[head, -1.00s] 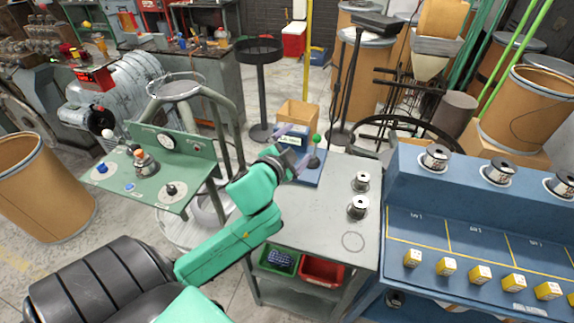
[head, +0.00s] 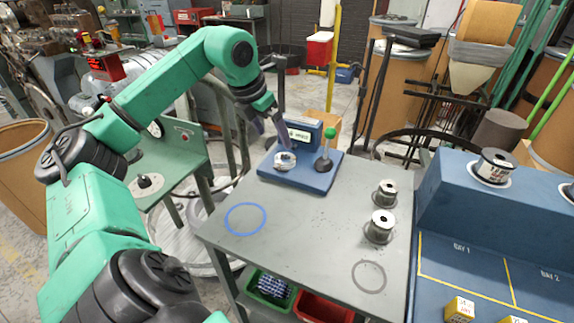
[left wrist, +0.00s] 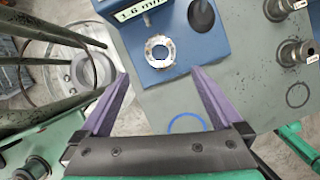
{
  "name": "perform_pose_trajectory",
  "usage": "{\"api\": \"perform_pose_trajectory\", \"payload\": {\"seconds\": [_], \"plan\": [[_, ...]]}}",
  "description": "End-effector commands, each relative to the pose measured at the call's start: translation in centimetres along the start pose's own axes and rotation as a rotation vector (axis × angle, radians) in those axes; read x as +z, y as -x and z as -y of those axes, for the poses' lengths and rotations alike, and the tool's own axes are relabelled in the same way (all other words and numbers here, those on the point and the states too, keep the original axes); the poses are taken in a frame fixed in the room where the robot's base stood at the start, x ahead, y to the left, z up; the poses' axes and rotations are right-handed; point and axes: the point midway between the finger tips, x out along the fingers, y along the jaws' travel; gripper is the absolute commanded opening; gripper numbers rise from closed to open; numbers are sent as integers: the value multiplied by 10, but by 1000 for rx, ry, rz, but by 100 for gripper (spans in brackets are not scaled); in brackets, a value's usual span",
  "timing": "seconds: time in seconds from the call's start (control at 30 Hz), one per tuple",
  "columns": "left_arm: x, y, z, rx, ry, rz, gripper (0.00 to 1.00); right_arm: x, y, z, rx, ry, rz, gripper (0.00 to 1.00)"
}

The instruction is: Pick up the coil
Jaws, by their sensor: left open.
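A silver ring-shaped piece (head: 285,161), perhaps the coil, lies on the blue base (head: 322,180) of a small gauge at the table's back left. In the left wrist view the piece (left wrist: 160,51) shows beyond the fingertips, between their lines. My left gripper (head: 268,133) is open and empty, pointing down just behind and left of the piece in the head view. Its two purple fingers (left wrist: 160,73) are apart and do not visibly touch the piece. Two wire spools, (head: 386,192) and (head: 380,226), stand on the table's right side. My right gripper is out of view.
A green-knobbed lever (head: 327,155) and a display box (head: 304,131) stand on the blue base. The grey table (head: 310,235) is clear around a blue ring mark (head: 246,218). A blue bay rack (head: 480,235) borders it at right.

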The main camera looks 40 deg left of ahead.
Motion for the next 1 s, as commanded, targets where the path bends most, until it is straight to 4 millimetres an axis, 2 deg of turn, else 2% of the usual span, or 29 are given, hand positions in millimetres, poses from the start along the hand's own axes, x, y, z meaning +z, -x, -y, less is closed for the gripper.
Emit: {"api": "perform_pose_trajectory", "payload": {"seconds": [0.03, 0.1, 0.27, 0.5, 0.73, 0.87, 0.9, 1.0], "plan": [[-1, -14, 1, -5, 0, -2, 100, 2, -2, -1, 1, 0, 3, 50], [0, -28, 1, -6, -1, -1, 100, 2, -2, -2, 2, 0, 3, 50], [0, -48, 1, -5, -2, -1, 100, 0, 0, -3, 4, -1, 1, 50], [2, -89, 1, -6, -1, 1, 100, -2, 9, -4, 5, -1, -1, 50], [1, -94, 1, -4, -2, 1, 100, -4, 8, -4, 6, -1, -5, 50], [1, -94, 1, -4, -2, 1, 50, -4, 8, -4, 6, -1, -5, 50], [1, -94, 1, -4, -2, 1, 35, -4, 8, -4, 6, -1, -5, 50], [1, -93, 1, -5, -2, 3, 0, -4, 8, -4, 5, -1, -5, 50]]}}
